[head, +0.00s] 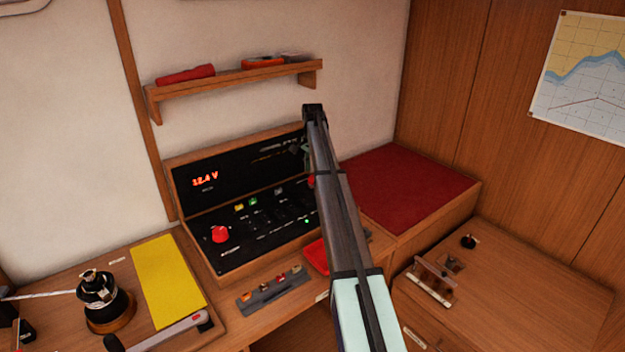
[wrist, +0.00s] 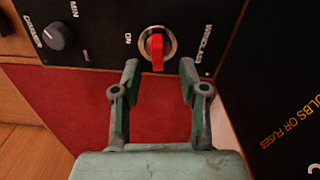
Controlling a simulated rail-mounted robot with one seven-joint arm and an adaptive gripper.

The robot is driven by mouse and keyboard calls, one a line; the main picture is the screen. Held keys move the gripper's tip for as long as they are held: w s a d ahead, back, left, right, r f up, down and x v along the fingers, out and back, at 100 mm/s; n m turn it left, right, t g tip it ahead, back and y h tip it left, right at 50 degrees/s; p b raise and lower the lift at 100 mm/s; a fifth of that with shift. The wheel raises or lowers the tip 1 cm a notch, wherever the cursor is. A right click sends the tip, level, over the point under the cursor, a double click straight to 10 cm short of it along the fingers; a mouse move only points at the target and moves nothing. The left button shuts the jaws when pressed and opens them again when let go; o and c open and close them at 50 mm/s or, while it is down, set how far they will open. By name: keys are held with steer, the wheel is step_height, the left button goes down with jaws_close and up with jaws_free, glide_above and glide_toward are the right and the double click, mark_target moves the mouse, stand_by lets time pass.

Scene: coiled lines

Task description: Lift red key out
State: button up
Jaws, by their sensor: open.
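The red key (wrist: 157,50) sits upright in a round metal key switch on the black panel, beside an "ON" mark, in the wrist view. My gripper (wrist: 159,75) is open and empty. Its two green fingers point at the panel, with the tips just below the key and to either side of it. I cannot tell how far the tips are from the panel. In the head view my arm (head: 335,210) crosses the panel's right end and hides most of the gripper and the key area.
The black switch panel (head: 262,220) has a red knob (head: 220,233) and a lit voltage display. A dark panel with lettering (wrist: 285,100) stands close at right in the wrist view. A red cushion (head: 410,185) lies right of the arm. A shelf (head: 235,78) hangs above.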

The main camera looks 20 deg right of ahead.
mark_target(313, 176)
step_height(313, 176, down, 4)
steer(key=shift+s+f+p, duration=0.1)
steer(key=shift+s+p, duration=0.05)
steer(key=shift+p, duration=0.7)
jaws_close()
step_height(313, 176, up, 10)
steer(key=b, duration=0.3)
